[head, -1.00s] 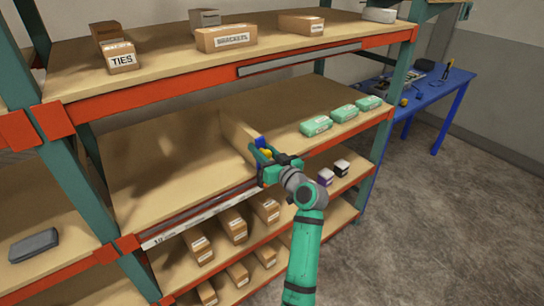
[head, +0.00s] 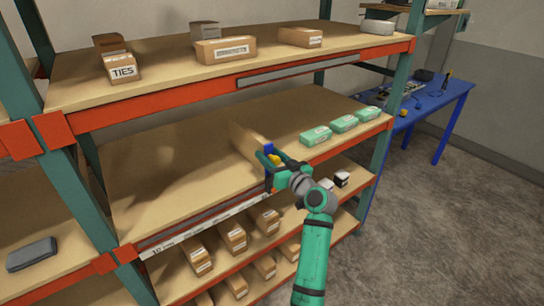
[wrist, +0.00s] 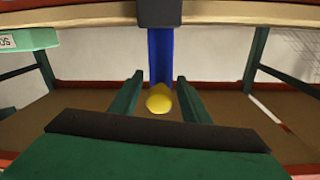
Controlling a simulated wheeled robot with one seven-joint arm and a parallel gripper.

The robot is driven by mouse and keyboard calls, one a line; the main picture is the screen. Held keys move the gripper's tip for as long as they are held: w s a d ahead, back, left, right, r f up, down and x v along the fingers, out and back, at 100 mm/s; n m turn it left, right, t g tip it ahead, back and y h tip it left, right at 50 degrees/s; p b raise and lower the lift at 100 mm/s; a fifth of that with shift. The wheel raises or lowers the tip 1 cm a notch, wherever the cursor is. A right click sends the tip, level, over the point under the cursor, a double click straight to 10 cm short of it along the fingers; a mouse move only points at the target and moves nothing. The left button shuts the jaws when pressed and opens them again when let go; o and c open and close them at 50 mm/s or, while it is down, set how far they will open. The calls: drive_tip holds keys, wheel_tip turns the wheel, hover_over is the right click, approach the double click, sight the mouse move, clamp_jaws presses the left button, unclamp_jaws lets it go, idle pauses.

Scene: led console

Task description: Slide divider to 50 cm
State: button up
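The divider (head: 245,143) is a tan upright panel on the middle shelf (head: 170,165), left of the green boxes. At its front edge is a blue strip (head: 269,150) with a yellow knob (head: 275,159). My gripper (head: 273,168) is at this front edge. In the wrist view, the blue strip (wrist: 160,55) and yellow knob (wrist: 159,98) lie between the two green fingers of my gripper (wrist: 160,85). The fingers stand apart with a narrow gap on each side of the knob. The scale strip (head: 195,234) on the shelf front is partly hidden by my arm; its numbers are too small to read.
Green boxes (head: 315,136) stand on the middle shelf right of the divider. Bare shelf lies to its left. Brown boxes (head: 236,237) fill the lower shelves, and dark and white boxes (head: 341,179) sit below at right. The upper shelf edge (head: 290,73) is above my gripper.

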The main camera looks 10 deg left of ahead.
drive_tip(key=v, duration=1)
drive_tip(key=shift+s+d, duration=0.25)
drive_tip(key=shift+s, duration=0.1)
